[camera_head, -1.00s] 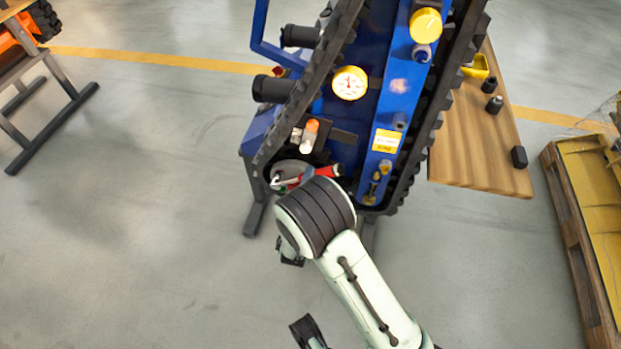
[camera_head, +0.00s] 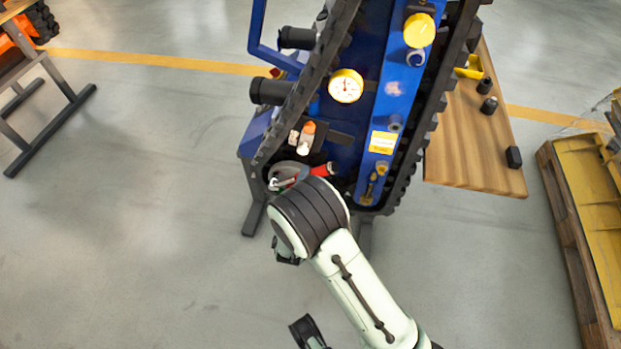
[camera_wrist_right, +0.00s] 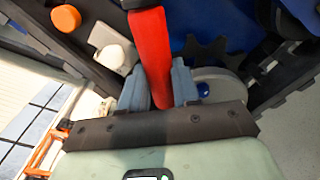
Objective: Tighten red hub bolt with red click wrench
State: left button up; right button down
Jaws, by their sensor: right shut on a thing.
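The red click wrench (camera_wrist_right: 150,50) shows in the right wrist view with its red handle between the two grey-blue fingers of my right gripper (camera_wrist_right: 158,88). The gripper is shut on the handle. In the head view part of the red handle (camera_head: 322,169) shows beside the blue tracked carrier (camera_head: 375,110), at its lower end. My right wrist covers most of the gripper there. I cannot make out the red hub bolt in either view. A grey round part with a blue centre (camera_wrist_right: 204,89) lies right of the fingers.
The carrier's black track (camera_head: 300,100) runs close beside my wrist.

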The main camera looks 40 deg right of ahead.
pick_arm(q)
jog(key=shift+s+d+f+p, duration=0.1)
jog(key=shift+s+f+p, duration=0.2)
jog(key=shift+f, duration=0.45)
jog(key=shift+s+d+f+p, duration=0.1)
jog(key=shift+s+f+p, duration=0.1)
jog(key=shift+f+p, duration=0.35)
pick_arm(e)
jog(key=shift+w+a+r+n, duration=0.3)
jog(key=shift+w+n, duration=0.05)
jog(key=shift+n, duration=0.25)
pick_arm(q)
notch_tip(320, 180, up, 10)
jog(key=w+p, duration=0.2)
jog(key=p, duration=0.8)
jog(key=shift+d+r, duration=0.15)
jog(key=shift+r, duration=0.1)
pick_arm(e)
jog(key=w+a+r+n, duration=0.4)
jog(key=w+a+n, duration=0.2)
jog(key=n, duration=0.3)
jog(key=shift+w+a+r, duration=0.3)
jog(key=shift+w+r, duration=0.05)
jog(key=shift+w, duration=0.5)
pick_arm(q)
jog(key=shift+s+f, duration=0.1)
pick_arm(e)
jog(key=shift+s+d, duration=0.1)
